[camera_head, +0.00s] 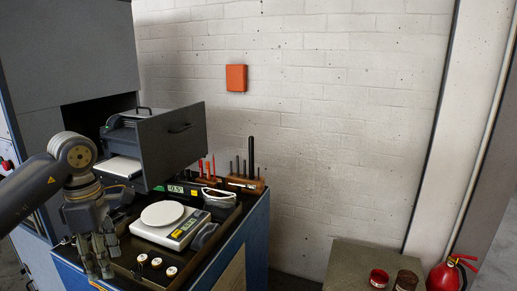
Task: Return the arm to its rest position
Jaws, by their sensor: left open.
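My left arm comes in from the left, bent down at a grey joint. My left gripper (97,255) points down over the left front of the bench, open, with nothing seen between its fingers. It is left of a white scale (170,225) with a round pan and apart from it. My right gripper does not show.
A grey drawer (172,140) stands open from the cabinet (77,48) above the bench. Small round pieces (156,262) lie before the scale. A wooden tool rack (247,184) stands behind. A red extinguisher (446,275) and a low table (350,262) are at right.

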